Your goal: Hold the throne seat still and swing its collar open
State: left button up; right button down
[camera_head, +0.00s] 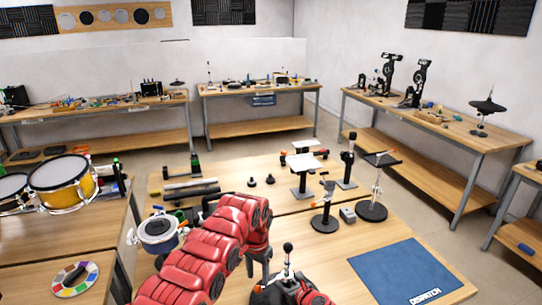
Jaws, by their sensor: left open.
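My left arm comes in red from the bottom left, and its dark gripper (259,268) points down, open, near the table's front middle. Just right of and below it is a low dark shape with an upright post topped by a dark ball (288,247). This may be the throne seat with its mount, but I cannot tell for certain. No collar can be made out. A red part of my right arm shows at the bottom edge beside this shape. The right gripper's fingers cannot be made out there. My left arm hides part of the table.
A blue mat (405,272) lies at the right front. A small drum (157,232) is left of my arm. Yellow drums (62,183) stand farther left.

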aim_at(258, 287)
pick_arm(q)
jog(key=shift+f+m, duration=0.4)
jog(key=shift+f, duration=0.25)
pick_arm(e)
jog(key=shift+s+a+f, duration=0.1)
jog(key=shift+f, duration=0.05)
pick_arm(q)
jog(key=shift+w+a+f, duration=0.1)
jog(key=shift+f, duration=1.65)
grip_shut()
jog(key=shift+o, duration=1.1)
grip_release()
notch_tip(258, 287, up, 12)
